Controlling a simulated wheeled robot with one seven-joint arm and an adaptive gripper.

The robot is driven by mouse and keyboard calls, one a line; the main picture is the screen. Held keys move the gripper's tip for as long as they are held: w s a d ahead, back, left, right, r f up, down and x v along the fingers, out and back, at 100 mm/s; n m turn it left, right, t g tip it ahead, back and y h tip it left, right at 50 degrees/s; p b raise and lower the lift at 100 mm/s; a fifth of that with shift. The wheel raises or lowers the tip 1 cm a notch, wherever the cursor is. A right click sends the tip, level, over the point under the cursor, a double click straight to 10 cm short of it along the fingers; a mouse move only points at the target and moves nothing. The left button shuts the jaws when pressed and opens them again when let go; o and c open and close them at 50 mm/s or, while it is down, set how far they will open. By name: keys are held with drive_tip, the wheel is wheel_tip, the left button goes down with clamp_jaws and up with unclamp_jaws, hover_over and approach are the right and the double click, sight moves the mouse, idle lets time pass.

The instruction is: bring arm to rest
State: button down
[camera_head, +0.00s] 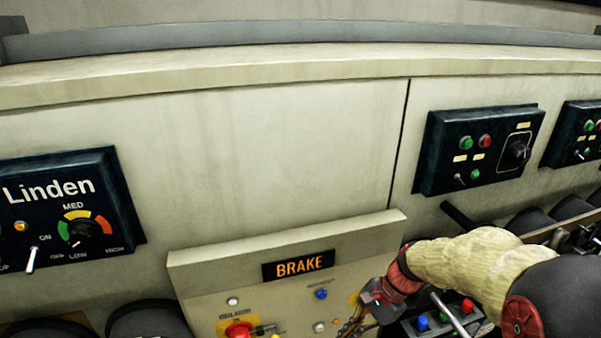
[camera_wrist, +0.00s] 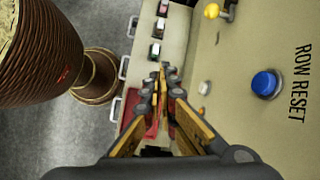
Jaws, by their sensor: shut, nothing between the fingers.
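My gripper (camera_wrist: 163,75) is shut and empty in the wrist view, its fingertips together, in front of the cream panel. A blue button (camera_wrist: 265,83) beside the words ROW RESET lies to the right of the fingers, apart from them. In the head view my arm reaches in from the lower right, and my gripper (camera_head: 352,322) is at the lower edge, partly cut off, near the BRAKE panel (camera_head: 190,267). The blue button (camera_head: 321,294) shows there to the left of my arm.
A red button (camera_head: 238,330) sits low on the BRAKE panel. The Linden panel (camera_head: 70,212) is at left, another dark control box (camera_head: 480,148) at right.

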drive_tip(key=s+d+f+n+t+h+b, duration=0.2)
drive_tip(key=s+n+b, duration=0.3)
drive_tip(key=b, duration=0.6)
drive_tip(key=s+d+f+n+t+h+b, duration=0.2)
drive_tip(key=s+d+n+t+h+b, duration=0.1)
drive_tip(key=s+b, duration=0.7)
drive_tip(key=d+n+t+b, duration=0.1)
drive_tip(key=d+n, duration=0.1)
drive_tip(key=n, duration=0.1)
drive_tip(key=shift+s+d+f+n+t+h, duration=0.15)
drive_tip(key=shift+s+n+t+h, duration=0.15)
drive_tip(key=shift+t+h, duration=0.1)
